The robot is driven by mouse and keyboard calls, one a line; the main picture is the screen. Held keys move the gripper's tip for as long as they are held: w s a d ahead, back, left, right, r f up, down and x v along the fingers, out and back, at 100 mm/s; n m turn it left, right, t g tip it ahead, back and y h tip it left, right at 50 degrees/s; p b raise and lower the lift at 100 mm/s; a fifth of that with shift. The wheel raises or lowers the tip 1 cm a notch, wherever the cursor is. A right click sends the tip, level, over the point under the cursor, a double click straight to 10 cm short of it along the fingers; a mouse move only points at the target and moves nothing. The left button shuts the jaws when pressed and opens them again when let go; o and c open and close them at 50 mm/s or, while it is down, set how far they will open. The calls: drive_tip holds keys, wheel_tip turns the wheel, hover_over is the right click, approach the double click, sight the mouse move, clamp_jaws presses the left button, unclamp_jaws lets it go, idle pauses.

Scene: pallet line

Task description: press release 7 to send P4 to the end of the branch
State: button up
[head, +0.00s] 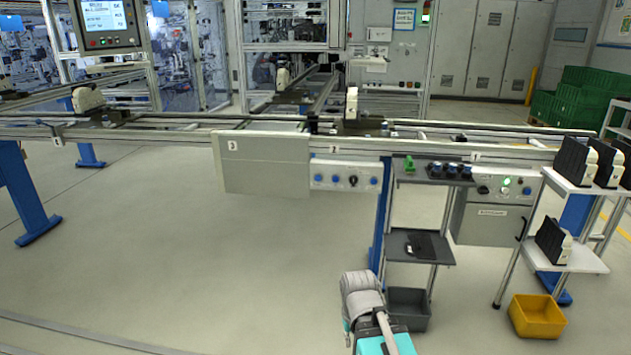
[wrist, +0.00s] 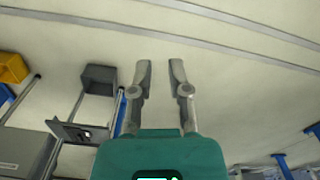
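Conveyor rails (head: 450,137) run across the head view. A pallet with a white part (head: 351,104) stands on them near the middle, another white part (head: 88,98) at the left and one farther back (head: 283,77). I cannot read which is P4. A panel with blue buttons and a dark knob (head: 345,177) hangs under the rail; another panel (head: 497,187) with a lit green button is at its right. Which button is release 7 cannot be told. My gripper (wrist: 160,68) is open and empty in the wrist view, over bare floor, away from the panels.
A dark shelf stand (head: 408,203) and grey bin (head: 408,308) stand below the panels. A white rack (head: 570,259) holding black parts and a yellow bin (head: 537,316) are at right. The left floor is clear apart from blue legs (head: 28,195).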

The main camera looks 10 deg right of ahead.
clamp_jaws()
idle(1.0)
drive_tip(key=shift+s, duration=0.1)
